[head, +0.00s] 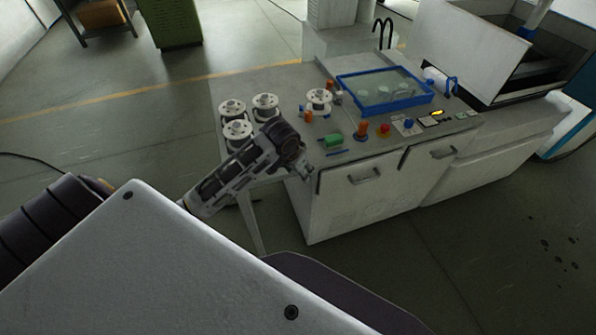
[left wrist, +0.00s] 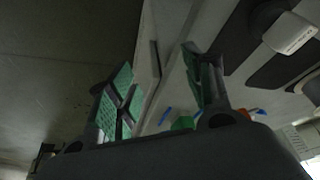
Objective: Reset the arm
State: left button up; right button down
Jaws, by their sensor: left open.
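My left arm reaches in from the left in the head view. My left gripper (head: 307,170) is at the front left edge of the white machine bench (head: 350,207), small and partly hidden by the wrist. In the left wrist view the gripper (left wrist: 160,85) shows two green-padded fingers spread wide apart, with nothing held between them. My right gripper is in neither view.
White spools (head: 265,105) stand on the bench's left part. Open floor (head: 130,135) lies left of the bench.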

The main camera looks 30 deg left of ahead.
pick_arm(q)
jog(key=shift+s+d+f, duration=0.1)
dwell(0.6)
jog(key=s+d+f, duration=0.1)
jog(key=s+d, duration=0.2)
jog(key=s, duration=0.6)
jog(key=s+d+f, duration=0.1)
jog(key=s+d, duration=0.2)
jog(key=s, duration=0.5)
notch_tip(320, 180, down, 34)
jog(key=s+g+b, duration=0.1)
jog(key=s+g, duration=0.1)
jog(key=s+a+f, duration=0.2)
jog(key=s+f, duration=0.8)
jog(key=s, duration=0.1)
jog(key=s+a+f+g+b, duration=0.1)
jog(key=s+a+f, duration=0.1)
jog(key=s+f, duration=0.9)
jog(key=shift+s+a+f+m, duration=0.25)
jog(key=shift+s+a+m, duration=0.05)
jog(key=shift+s, duration=0.15)
